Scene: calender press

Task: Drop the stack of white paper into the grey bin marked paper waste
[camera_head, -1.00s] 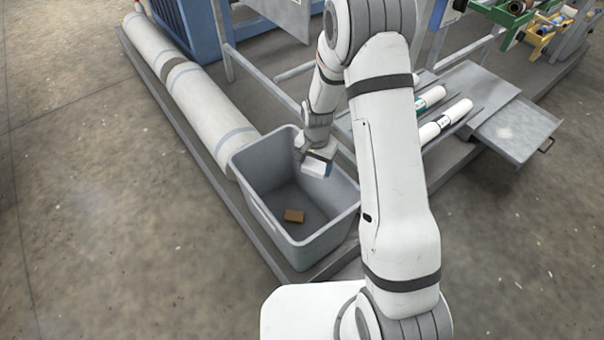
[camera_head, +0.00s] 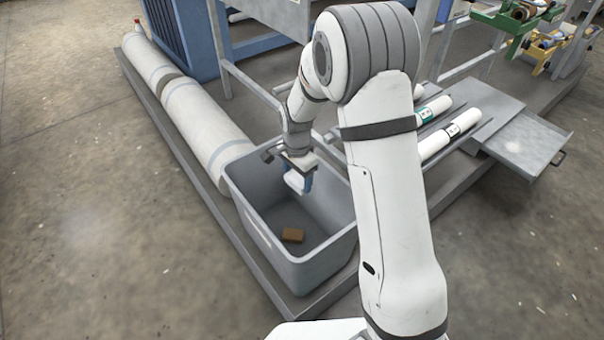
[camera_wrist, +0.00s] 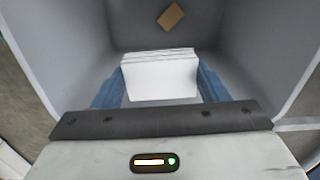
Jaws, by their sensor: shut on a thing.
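The grey bin (camera_head: 262,226) stands on a low platform, open at the top. A small brown block (camera_head: 293,235) lies on its floor. My gripper (camera_head: 300,184) is over the bin's far part, pointing down. Its blue fingers are shut on the stack of white paper (camera_head: 294,181). In the wrist view the white paper stack (camera_wrist: 160,76) sits between the two blue fingers, with the bin's walls around it and the brown block (camera_wrist: 171,16) beyond. No marking on the bin is readable.
Long white rolls (camera_head: 196,112) lie along the platform left of the bin. White rolls with labels (camera_head: 440,138) and a grey pull-out tray (camera_head: 523,143) are to the right. A blue machine housing (camera_head: 186,35) stands behind. The floor at left is clear.

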